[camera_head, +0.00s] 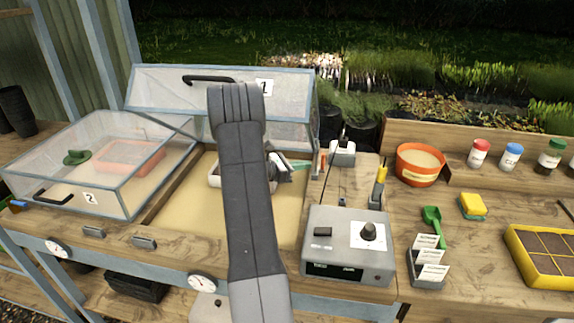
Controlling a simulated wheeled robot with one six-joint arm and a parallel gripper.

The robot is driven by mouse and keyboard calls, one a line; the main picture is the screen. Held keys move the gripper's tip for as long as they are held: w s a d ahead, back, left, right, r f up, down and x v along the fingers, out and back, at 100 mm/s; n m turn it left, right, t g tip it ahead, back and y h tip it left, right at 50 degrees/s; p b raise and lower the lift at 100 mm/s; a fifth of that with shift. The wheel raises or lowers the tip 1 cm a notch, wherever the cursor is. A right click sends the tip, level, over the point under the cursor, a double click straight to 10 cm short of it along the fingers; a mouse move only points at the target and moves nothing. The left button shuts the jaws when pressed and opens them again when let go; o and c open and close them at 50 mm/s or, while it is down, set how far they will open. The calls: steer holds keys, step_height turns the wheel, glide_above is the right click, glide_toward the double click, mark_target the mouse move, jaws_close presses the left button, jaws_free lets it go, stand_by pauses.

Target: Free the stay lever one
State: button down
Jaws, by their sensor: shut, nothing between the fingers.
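The lid marked 1 (225,95) stands raised at the back of the right-hand frame box. Its black handle (208,79) is at its top edge. A small orange upright piece (322,163) shows at the right edge of this box, beside the lid; I cannot tell whether it is the stay lever. My gripper (291,166) is low over the sandy floor of box 1, left of the orange piece and apart from it. It is shut and empty.
The lid marked 2 (120,165) is down over the left box. A grey control box (347,245) with a knob stands in front right. A yellow-handled tool (380,180), an orange bowl (420,165), a label holder (428,268) and a yellow tray (545,255) occupy the right bench.

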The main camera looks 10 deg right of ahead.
mark_target(323, 162)
steer(key=shift+w+d+r+p, duration=0.15)
steer(key=shift+w+d+r, duration=0.1)
steer(key=shift+d, duration=0.6)
steer(key=shift+w+d+r+p, duration=0.15)
steer(key=shift+w+d, duration=0.1)
steer(key=shift+d, duration=0.55)
steer(key=shift+w+r+p, duration=0.2)
steer(key=shift+r+p, duration=0.1)
steer(key=shift+p, duration=0.25)
steer(key=shift+w+d+r+n+g+y+p, duration=0.2)
steer(key=shift+w+n+g+y+p, duration=0.15)
steer(key=shift+n+y+p, duration=0.4)
steer(key=shift+w, duration=0.15)
steer(key=shift+w+d+f, duration=0.1)
steer(key=shift+w+f, duration=0.1)
steer(key=shift+w, duration=0.05)
steer(key=shift+w+r, duration=0.1)
steer(key=shift+r, duration=0.05)
